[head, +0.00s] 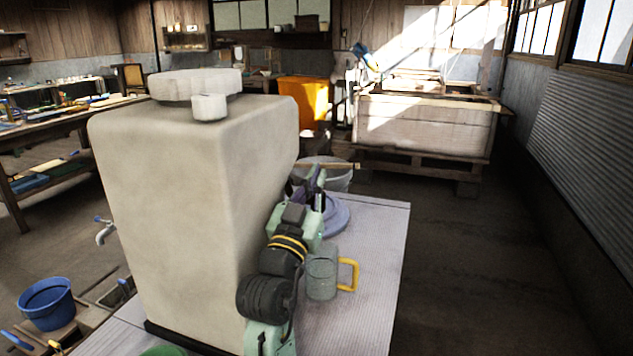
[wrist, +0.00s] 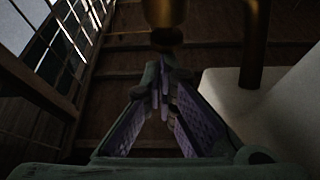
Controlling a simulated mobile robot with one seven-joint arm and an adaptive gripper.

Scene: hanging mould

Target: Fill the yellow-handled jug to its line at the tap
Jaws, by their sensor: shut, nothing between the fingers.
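The yellow-handled jug (head: 322,274) is clear and stands on the table beside my arm, its yellow handle to the right. I cannot make out its line or any water in it. My gripper (head: 318,180) is beyond the jug, beside the big beige tank (head: 190,190). In the wrist view my gripper (wrist: 161,92) is shut and empty, its lavender finger pads meeting at the tips. A brass fitting (wrist: 165,12), perhaps the tap, hangs just beyond the fingertips. A brass pipe (wrist: 256,40) stands to its right by a pale surface. The head view hides these fittings.
A lavender round dish (head: 338,217) lies on the table (head: 370,285) beyond the jug. A clear bucket (head: 335,178) stands past the table's far edge. A metal tap (head: 105,231) and a blue bucket (head: 46,303) are at left. The table's right side is clear.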

